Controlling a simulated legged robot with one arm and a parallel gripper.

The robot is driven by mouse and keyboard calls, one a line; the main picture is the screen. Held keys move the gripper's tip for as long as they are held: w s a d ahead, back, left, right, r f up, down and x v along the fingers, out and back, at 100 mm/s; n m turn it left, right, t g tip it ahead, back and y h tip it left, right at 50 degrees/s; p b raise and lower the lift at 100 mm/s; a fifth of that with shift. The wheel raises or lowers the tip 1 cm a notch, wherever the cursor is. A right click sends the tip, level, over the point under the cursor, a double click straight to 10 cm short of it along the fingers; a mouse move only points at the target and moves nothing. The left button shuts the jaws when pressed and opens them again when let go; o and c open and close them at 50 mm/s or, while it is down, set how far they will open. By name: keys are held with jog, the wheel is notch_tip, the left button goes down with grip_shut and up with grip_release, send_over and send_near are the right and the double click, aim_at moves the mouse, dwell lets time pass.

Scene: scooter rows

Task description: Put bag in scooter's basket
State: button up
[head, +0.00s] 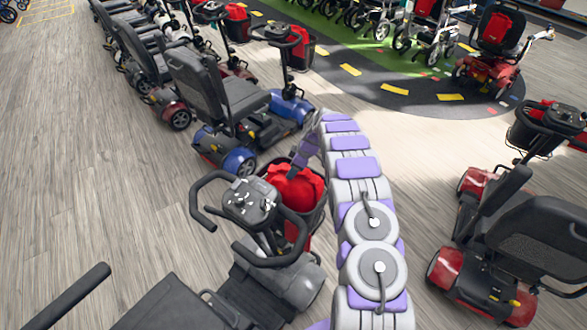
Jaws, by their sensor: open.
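A red bag (295,187) sits in the dark basket (318,218) at the front of the nearest scooter (283,283), below its black handlebars. The bag's top bulges up around the basket's rim. My purple and grey arm arches over from the lower right, and my gripper (300,166) points down at the bag's upper edge. The gripper is open. Its fingertips are small and partly hidden, so I cannot tell whether they touch the bag.
A blue scooter (240,110) stands just beyond, in a row running to the upper left. A red scooter (500,235) with a basket stands at the right. Bare wood floor (90,180) lies open on the left. A dark painted track curves behind.

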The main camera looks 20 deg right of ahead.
jog(key=shift+r, duration=0.15)
jog(key=p+v, duration=0.2)
jog(key=v, duration=1)
jog(key=s+a+r+m+g, duration=0.1)
jog(key=s+a+r+m, duration=0.2)
jog(key=s+a+r, duration=0.6)
jog(key=s+a+r+m+g+h, duration=0.1)
jog(key=s+a+r+m, duration=0.15)
jog(key=s+r, duration=0.35)
jog(key=s+a+r+m+g+h, duration=0.1)
jog(key=s+a+r, duration=0.25)
jog(key=s, duration=0.55)
jog(key=s+a+m+h, duration=0.1)
jog(key=s+a+m, duration=0.1)
jog(key=s, duration=1.2)
jog(key=s+a+r+m+g, duration=0.1)
jog(key=s+a+m, duration=0.1)
jog(key=s, duration=1.2)
jog(key=shift+s+h, duration=0.25)
jog(key=shift+h, duration=0.15)
jog(key=shift+a+r, duration=0.15)
jog(key=shift+c, duration=0.4)
